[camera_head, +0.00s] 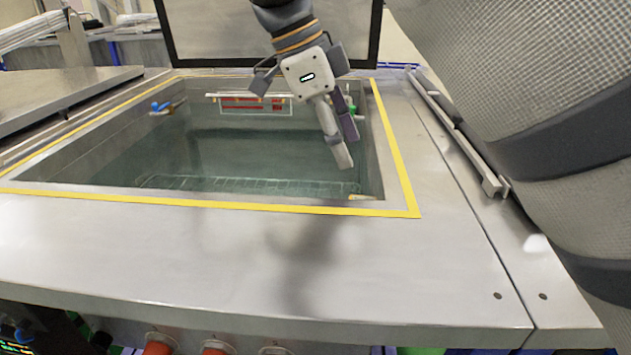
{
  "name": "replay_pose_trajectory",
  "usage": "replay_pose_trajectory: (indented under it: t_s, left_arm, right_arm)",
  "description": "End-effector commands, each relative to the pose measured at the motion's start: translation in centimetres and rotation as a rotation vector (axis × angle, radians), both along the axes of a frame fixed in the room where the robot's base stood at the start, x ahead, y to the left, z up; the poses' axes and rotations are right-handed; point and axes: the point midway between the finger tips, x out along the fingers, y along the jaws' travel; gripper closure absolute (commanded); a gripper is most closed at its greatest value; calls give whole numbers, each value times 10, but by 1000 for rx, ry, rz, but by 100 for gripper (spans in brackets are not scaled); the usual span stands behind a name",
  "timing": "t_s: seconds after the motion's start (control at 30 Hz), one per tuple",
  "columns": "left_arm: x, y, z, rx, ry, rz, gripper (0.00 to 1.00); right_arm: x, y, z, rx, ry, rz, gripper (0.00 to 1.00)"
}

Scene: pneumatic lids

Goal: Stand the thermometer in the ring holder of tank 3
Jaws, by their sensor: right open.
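The open tank (250,150) has a yellow border around its mouth and greenish liquid inside. My right gripper (347,148) hangs over the right part of the tank, fingers pointing down. It is open, and I see nothing between its fingers. A small blue fitting (160,106) sits on the tank's left wall and a green piece (352,103) shows partly behind my right gripper. I cannot tell whether either is the ring holder. I cannot make out the thermometer, and no tank number is readable. My left gripper is not in view.
A raised dark-framed lid (200,35) stands behind the tank. A red and white label (255,105) is on the back wall. A rail (455,130) runs along the steel top's right side. The front steel top (180,260) is bare. My arm fills the right edge.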

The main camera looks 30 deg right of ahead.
Motion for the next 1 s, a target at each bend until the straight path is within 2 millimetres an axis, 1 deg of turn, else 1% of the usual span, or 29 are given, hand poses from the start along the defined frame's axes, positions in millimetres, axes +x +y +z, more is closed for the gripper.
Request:
replay_pose_trajectory:
  t_s: [0.1,0.27,0.4,0.5,0.6,0.77,0.87,0.9,0.97,1.0]
  left_arm:
    - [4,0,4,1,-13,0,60]
    - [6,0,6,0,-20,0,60]
    - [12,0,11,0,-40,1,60]
    - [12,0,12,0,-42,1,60]
    - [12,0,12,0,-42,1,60]
    - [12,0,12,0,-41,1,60]
    - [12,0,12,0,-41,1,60]
    - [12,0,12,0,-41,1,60]
    - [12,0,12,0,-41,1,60]
    - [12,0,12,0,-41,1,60]
  right_arm:
    - [-5,-9,-21,1,0,-1,52]
    - [-8,-16,-41,1,-1,-1,52]
    - [-16,-20,-66,1,-2,0,52]
    - [-17,-26,-81,0,-4,-2,52]
    - [-18,-28,-88,0,-3,-1,52]
    - [-17,-28,-88,0,-4,-1,52]
    - [-17,-28,-88,0,-4,-1,72]
    - [-17,-28,-88,0,-4,-1,81]
    - [-17,-28,-88,0,-4,-1,95]
    - [-17,-28,-88,0,-4,-1,100]
